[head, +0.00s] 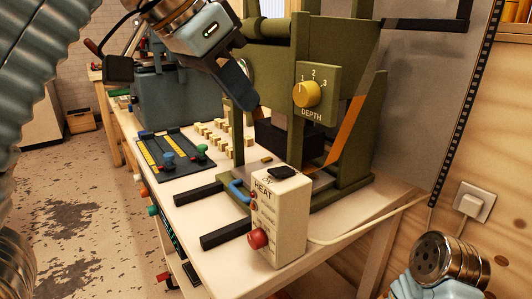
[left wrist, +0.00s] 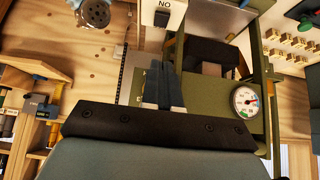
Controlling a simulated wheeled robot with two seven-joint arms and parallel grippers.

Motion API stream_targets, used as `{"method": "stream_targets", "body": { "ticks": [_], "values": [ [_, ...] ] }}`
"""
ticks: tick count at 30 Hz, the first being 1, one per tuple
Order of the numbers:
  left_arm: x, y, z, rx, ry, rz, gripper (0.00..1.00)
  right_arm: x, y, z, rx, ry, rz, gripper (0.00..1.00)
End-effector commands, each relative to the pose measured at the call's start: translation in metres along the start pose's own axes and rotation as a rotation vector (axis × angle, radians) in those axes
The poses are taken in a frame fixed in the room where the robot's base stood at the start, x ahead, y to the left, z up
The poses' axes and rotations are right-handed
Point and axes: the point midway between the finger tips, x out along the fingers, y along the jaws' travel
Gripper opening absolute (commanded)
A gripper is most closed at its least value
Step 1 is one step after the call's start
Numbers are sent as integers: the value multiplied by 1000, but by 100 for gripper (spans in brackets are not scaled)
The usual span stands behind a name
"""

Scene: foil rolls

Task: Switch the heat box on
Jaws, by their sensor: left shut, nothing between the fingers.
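The heat box (head: 290,222) is a cream upright box lettered HEAT, on the front corner of the bench in the head view. It has a black switch (head: 284,172) on its top and a red knob (head: 258,239) on its front. I cannot tell the switch's position. My left gripper (head: 243,98) is shut and empty, above and behind the box, in front of the green press. In the left wrist view its dark fingers (left wrist: 165,90) are together, pointing toward the heat box (left wrist: 172,18), which is partly cut off at the top edge. My right gripper is out of view.
The green press (head: 355,130) with a yellow DEPTH knob (head: 307,94) stands right behind the box. Black bars (head: 226,233) jut from its base. A cable runs from the box to a wall socket (head: 474,203). Small yellow blocks (head: 213,130) lie at left.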

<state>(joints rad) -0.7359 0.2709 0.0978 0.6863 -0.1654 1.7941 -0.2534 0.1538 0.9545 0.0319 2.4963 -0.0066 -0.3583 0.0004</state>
Motion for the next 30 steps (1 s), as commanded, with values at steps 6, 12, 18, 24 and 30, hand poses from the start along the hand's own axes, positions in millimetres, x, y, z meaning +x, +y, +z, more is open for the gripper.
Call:
{"method": "stream_targets", "body": {
  "ticks": [6, 12, 18, 24, 30],
  "values": [
    [45, 0, 1, -1, -5, 0, 0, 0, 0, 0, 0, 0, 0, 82],
    [86, 0, 8, -1, 0, -1, 0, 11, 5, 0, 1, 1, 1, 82],
    [102, 0, 25, 0, 0, -1, 0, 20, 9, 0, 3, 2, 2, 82],
    [105, 0, 29, 0, 1, 0, 0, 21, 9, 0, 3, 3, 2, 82],
    [105, 0, 29, -1, 1, -1, 0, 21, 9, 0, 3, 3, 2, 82]
  ]
}}
